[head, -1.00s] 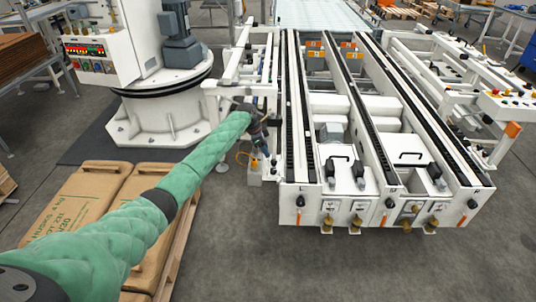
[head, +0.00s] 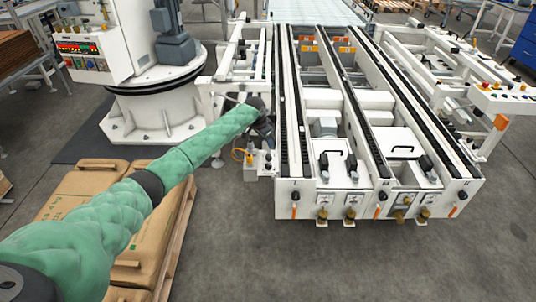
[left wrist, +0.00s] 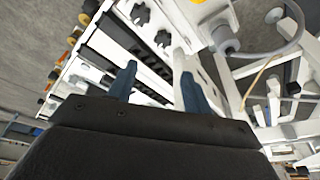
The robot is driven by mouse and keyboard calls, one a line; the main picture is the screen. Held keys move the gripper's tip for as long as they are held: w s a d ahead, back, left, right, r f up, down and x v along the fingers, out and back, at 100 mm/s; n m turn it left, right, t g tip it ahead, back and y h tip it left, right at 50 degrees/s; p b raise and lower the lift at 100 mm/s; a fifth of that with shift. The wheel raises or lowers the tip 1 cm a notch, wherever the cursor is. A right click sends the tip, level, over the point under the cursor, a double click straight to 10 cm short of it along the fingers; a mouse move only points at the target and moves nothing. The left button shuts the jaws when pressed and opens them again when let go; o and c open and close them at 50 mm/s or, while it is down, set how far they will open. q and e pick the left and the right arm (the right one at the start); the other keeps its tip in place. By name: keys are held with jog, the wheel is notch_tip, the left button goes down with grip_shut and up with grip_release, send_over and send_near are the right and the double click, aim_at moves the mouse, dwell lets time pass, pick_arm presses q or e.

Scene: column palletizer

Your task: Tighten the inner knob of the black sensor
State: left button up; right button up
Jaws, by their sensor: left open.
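My left gripper (head: 264,128) is at the near left corner of the white conveyor (head: 330,198), partly hidden by its own wrist. In the left wrist view its two blue-grey fingers (left wrist: 158,68) are apart, with nothing seen between them. Beyond the fingertips, two black star-shaped knobs, an upper one (left wrist: 140,14) and a lower one (left wrist: 163,38), sit on white metal. The fingers appear apart from both. I cannot tell which is the inner knob, and the black sensor's body is not clearly visible. My right gripper is not in view.
A white frame (head: 235,75) stands left of the conveyor, close to my gripper. A pallet with brown sacks (head: 95,178) lies under my left arm. A white machine column (head: 150,115) stands behind it. The floor in front of the conveyor is clear.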

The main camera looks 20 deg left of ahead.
aim_at(269, 157)
pick_arm(q)
jog(key=shift+s+d+f+n+t+y+p, duration=0.3)
jog(key=shift+n+y+p, duration=0.2)
jog(key=shift+n, duration=1.15)
jog(key=shift+s+d+f+n+t+y+p, duration=0.25)
jog(key=shift+s+f+n+y+p, duration=0.3)
jog(key=shift+n, duration=1.15)
jog(key=shift+s+d+f+n+t+y+p, duration=0.3)
jog(key=shift+n+p, duration=0.35)
jog(key=shift+n, duration=1)
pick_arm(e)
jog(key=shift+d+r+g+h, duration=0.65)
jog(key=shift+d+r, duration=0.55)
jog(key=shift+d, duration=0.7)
pick_arm(q)
jog(key=shift+p+x, duration=0.5)
jog(key=shift+x, duration=3.35)
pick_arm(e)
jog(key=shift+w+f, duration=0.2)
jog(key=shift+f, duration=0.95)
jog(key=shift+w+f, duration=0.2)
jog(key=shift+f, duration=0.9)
pick_arm(q)
jog(key=shift+a, duration=0.1)
jog(key=c, duration=1)
